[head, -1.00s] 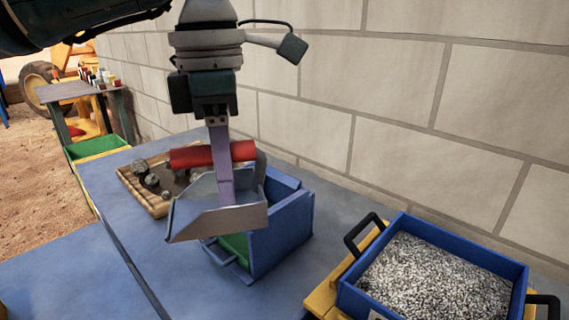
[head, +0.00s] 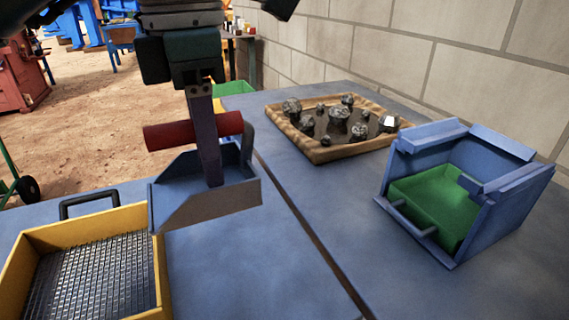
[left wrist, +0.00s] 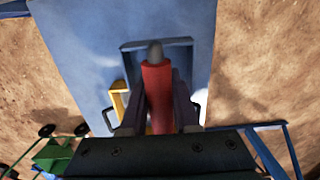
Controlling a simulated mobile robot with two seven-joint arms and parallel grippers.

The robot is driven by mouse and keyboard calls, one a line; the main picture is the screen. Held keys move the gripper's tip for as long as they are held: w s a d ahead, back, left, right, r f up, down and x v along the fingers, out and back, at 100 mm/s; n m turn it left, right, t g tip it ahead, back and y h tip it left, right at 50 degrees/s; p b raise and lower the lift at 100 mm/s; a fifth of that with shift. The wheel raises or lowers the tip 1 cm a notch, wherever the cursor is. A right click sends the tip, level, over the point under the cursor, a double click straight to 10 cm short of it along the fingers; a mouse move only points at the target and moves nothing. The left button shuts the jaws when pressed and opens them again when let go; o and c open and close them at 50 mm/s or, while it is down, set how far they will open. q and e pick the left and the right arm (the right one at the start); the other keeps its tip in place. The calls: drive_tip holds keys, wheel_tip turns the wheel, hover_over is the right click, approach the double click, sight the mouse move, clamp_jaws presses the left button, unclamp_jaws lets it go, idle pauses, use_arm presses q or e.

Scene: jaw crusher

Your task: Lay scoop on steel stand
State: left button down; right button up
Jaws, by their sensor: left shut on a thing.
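The scoop (head: 230,201) has a grey-blue metal pan and a red handle (head: 168,136). My left gripper (head: 213,180) is shut on the red handle and holds the scoop above the blue table. In the left wrist view, the red handle (left wrist: 158,95) lies between the two fingers of my left gripper (left wrist: 160,118), with the pan (left wrist: 182,52) beyond it. I cannot make out a steel stand for certain in either view.
A yellow sieve tray (head: 148,215) with wire mesh stands at the lower left. A blue box (head: 515,205) with a green drawer (head: 432,204) stands at right. The blue table (head: 300,290) between is clear.

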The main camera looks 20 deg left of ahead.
use_arm(q)
wheel_tip(320, 180, down, 10)
drive_tip(key=shift+r+b, duration=0.1)
drive_tip(key=shift+b, duration=0.3)
wheel_tip(320, 180, down, 5)
drive_tip(key=shift+r+b, duration=0.15)
drive_tip(key=shift+b, duration=0.25)
drive_tip(key=c, duration=0.7)
unclamp_jaws()
drive_tip(key=shift+o, duration=0.2)
drive_tip(key=shift+r, duration=0.4)
wheel_tip(320, 180, up, 11)
drive_tip(key=shift+a+r+p, duration=0.1)
drive_tip(key=shift+r+p, duration=0.05)
drive_tip(key=shift+p, duration=0.75)
